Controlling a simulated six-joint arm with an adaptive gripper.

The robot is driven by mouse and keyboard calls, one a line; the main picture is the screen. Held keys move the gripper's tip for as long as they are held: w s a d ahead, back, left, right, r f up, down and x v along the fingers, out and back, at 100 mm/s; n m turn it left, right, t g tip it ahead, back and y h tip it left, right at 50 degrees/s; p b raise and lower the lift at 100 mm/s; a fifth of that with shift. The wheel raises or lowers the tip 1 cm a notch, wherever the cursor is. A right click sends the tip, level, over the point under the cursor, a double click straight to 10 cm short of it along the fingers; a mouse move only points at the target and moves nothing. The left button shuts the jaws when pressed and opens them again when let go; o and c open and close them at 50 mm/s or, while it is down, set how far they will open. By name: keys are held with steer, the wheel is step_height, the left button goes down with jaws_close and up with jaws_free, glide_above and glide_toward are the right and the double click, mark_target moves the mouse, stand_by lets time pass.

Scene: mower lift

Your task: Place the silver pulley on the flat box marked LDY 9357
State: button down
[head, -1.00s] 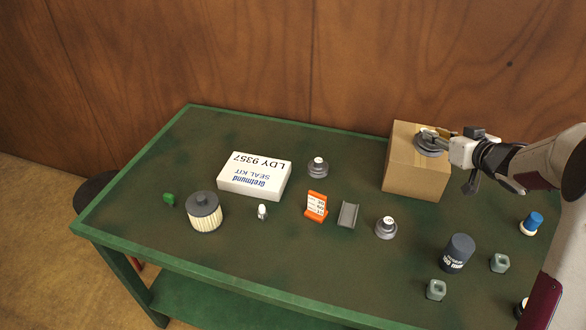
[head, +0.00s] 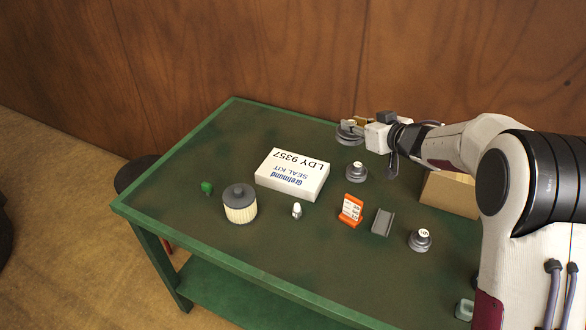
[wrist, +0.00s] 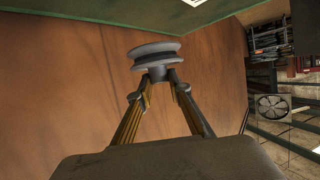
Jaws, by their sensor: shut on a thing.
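The flat white box (head: 292,174) marked LDY 9357 and "SEAL KIT" lies on the green table, left of middle in the head view. Its top is bare. My gripper (head: 357,125) is at the back of the table, right of and beyond the box, apart from it. It is shut on the silver-grey pulley (head: 348,135), which hangs in the air at the fingertips. In the wrist view the grooved pulley (wrist: 155,54) is gripped by its hub between the two finger ends (wrist: 158,85).
A grey knobbed weight (head: 356,171) stands right of the box. An orange sign (head: 351,211), a grey channel piece (head: 383,222), another knobbed weight (head: 420,240), a small bulb (head: 297,211) and a filter (head: 240,205) stand nearer. A cardboard box (head: 448,195) is partly hidden behind my arm.

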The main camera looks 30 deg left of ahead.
steer(key=n+g+y, duration=0.1)
steer(key=n+g, duration=0.1)
glide_above(300, 180)
steer(key=shift+f, duration=2.5)
steer(key=shift+f, duration=0.1)
steer(key=shift+f, duration=3)
steer(key=shift+f, duration=0.1)
steer(key=shift+f, duration=1.75)
steer(key=shift+f, duration=0.15)
